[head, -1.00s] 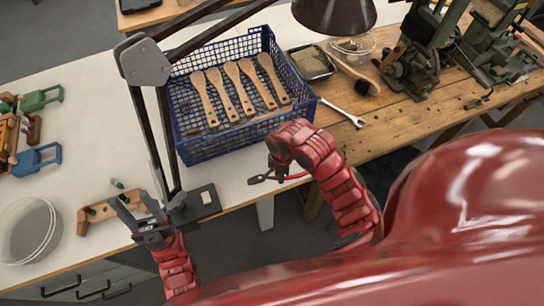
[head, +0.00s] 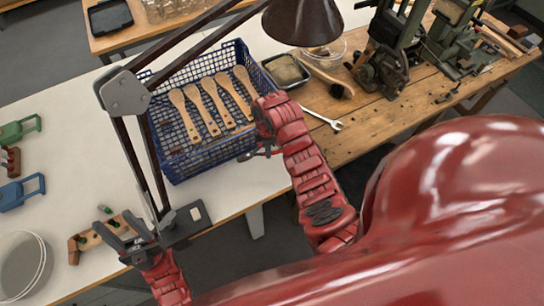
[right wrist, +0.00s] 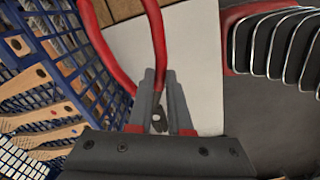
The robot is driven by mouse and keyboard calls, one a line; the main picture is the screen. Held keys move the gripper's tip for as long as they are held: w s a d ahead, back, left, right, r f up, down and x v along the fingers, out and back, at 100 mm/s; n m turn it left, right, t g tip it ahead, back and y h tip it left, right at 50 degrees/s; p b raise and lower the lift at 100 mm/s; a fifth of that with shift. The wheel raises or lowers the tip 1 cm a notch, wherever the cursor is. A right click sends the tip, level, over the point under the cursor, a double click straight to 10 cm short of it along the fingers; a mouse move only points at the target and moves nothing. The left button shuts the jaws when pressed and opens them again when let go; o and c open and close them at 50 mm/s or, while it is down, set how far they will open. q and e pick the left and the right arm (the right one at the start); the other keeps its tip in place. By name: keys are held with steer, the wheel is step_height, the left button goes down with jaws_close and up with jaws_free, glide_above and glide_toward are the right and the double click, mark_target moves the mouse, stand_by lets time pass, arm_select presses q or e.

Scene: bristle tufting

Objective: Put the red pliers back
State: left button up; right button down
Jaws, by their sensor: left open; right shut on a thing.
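My right gripper (right wrist: 160,100) is shut on the red pliers (right wrist: 157,45). In the right wrist view their red handles curve up past the fingers, with the dark metal joint between the fingertips. In the head view my right gripper (head: 264,150) is at the front right corner of the blue crate, and the pliers are small and mostly hidden by the hand. I cannot tell whether they touch the crate. My left gripper (head: 122,238) is open and empty, low over the front edge of the white table, beside a wooden block (head: 85,241).
A wrench (head: 322,117), brush and machines occupy the wooden bench to the right.

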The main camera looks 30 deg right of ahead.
steer(key=shift+w+a+f+b, duration=0.15)
steer(key=shift+f+b, duration=0.15)
steer(key=shift+f, duration=0.8)
steer(key=shift+w+d+f+b, duration=0.1)
steer(key=shift+f+b, duration=0.2)
steer(key=shift+f, duration=0.8)
steer(key=shift+w+a+f+b, duration=0.15)
steer(key=shift+f+b, duration=0.15)
steer(key=shift+f, duration=0.8)
steer(key=shift+d+f+b, duration=0.1)
steer(key=shift+f+b, duration=0.5)
steer(key=c, duration=0.8)
jaws_free()
steer(key=shift+o, duration=0.2)
steer(key=shift+r, duration=0.15)
